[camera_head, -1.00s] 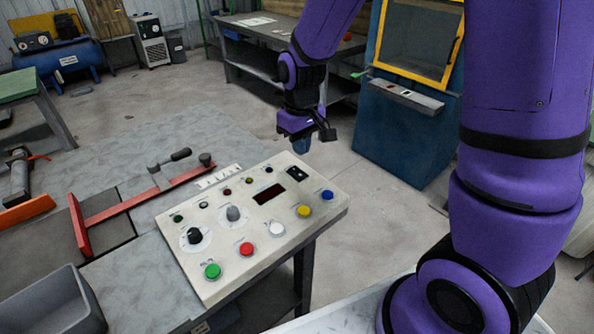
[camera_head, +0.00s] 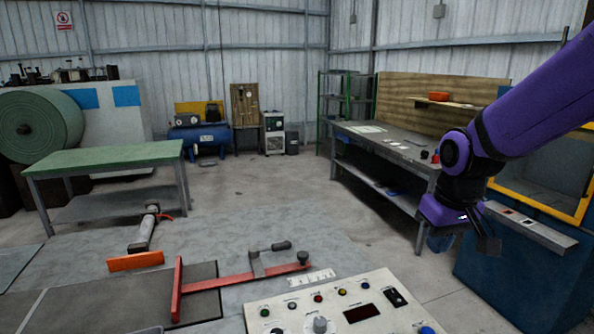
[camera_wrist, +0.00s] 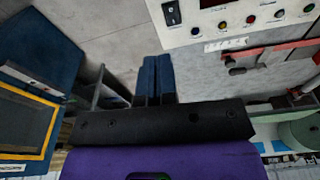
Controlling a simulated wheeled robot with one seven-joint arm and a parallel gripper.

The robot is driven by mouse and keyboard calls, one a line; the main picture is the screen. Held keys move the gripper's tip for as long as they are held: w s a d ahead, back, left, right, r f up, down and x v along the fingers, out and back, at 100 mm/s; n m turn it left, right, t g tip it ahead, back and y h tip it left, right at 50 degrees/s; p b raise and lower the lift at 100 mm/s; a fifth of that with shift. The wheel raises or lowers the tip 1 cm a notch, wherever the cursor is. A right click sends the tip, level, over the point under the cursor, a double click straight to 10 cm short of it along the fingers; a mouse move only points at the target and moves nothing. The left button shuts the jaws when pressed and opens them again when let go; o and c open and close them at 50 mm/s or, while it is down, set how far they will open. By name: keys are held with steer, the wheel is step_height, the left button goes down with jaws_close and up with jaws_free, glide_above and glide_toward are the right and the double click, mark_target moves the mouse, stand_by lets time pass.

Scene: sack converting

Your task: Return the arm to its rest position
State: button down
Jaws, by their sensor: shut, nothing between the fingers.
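My purple arm reaches in from the right in the head view. My gripper (camera_head: 440,240) hangs at its end, in front of the blue cabinet and to the right of the control panel, pointing down. In the wrist view my gripper's two blue fingers (camera_wrist: 157,80) lie side by side, shut with nothing between them. The floor shows beyond the fingertips. The gripper is apart from the panel and the cabinet.
The control panel (camera_head: 345,311) with buttons and knobs is at the bottom, beside a red-framed lever tool (camera_head: 240,283). The blue cabinet (camera_head: 510,272) stands close to my gripper. A grey workbench (camera_head: 385,142) and a green-topped table (camera_head: 105,156) stand farther back. Floor between them is clear.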

steer(key=s+d+r+m+t, duration=0.1)
steer(key=s+d+r, duration=0.1)
steer(key=s+r, duration=0.4)
steer(key=s+d+r+m+t, duration=0.1)
steer(key=s+r, duration=0.4)
steer(key=s, duration=0.5)
steer(key=shift+s+d+r+t, duration=0.15)
steer(key=shift+d+r+t, duration=0.2)
steer(key=shift+d+t, duration=0.3)
steer(key=shift+a, duration=0.15)
